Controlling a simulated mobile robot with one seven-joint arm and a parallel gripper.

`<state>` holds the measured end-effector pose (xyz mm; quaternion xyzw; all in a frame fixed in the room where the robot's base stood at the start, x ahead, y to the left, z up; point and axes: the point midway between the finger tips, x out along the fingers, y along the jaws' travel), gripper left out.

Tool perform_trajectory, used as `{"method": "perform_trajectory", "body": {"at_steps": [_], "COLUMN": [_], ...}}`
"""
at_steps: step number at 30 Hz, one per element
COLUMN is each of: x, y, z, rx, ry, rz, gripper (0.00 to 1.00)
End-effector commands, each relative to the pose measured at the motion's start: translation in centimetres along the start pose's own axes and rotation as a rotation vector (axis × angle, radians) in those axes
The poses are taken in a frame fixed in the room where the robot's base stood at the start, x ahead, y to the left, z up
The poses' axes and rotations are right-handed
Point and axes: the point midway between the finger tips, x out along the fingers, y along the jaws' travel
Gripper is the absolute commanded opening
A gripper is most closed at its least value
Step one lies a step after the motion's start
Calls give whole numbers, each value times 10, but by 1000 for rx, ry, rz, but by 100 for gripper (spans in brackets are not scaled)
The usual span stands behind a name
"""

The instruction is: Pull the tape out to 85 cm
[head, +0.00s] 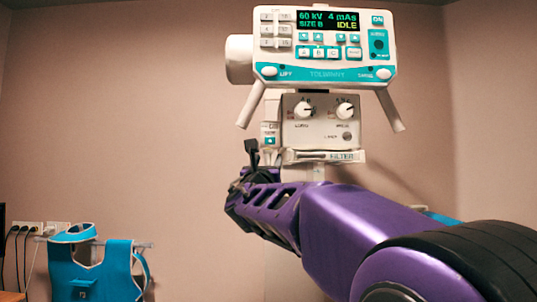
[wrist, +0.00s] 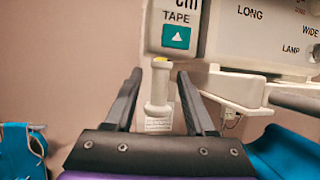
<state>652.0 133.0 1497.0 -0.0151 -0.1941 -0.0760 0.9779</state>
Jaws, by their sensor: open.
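The tape unit (wrist: 177,12) is a pale box marked "cm TAPE" with a teal up-arrow button (wrist: 176,37). In the head view it is the small box (head: 269,129) at the left of the collimator. A pale, slim pull handle (wrist: 158,85) with a yellow spot on top hangs just below the unit. My gripper (wrist: 158,73) is open, with one dark finger on each side of the handle and gaps visible on both sides. In the head view my gripper (head: 251,149) is just below left of the tape unit; the handle cannot be made out there.
The control panel (head: 325,45) with two slanted handles stands above the collimator (head: 321,120) with its knobs. A filter rail (head: 327,156) runs below it. A teal apron (head: 94,265) hangs on the wall at lower left. The left side has open room.

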Motion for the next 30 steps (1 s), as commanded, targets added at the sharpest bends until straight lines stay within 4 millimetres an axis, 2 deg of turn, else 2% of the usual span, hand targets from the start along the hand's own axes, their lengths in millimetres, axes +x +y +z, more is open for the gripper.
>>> {"method": "perform_trajectory", "body": {"at_steps": [12,21,30], "x": [2,2,2], "y": [-1,-1,-1], "z": [4,4,4], "rx": [0,0,1], "ry": [0,0,0], "rz": [2,1,1], "gripper": [53,0,0]}}
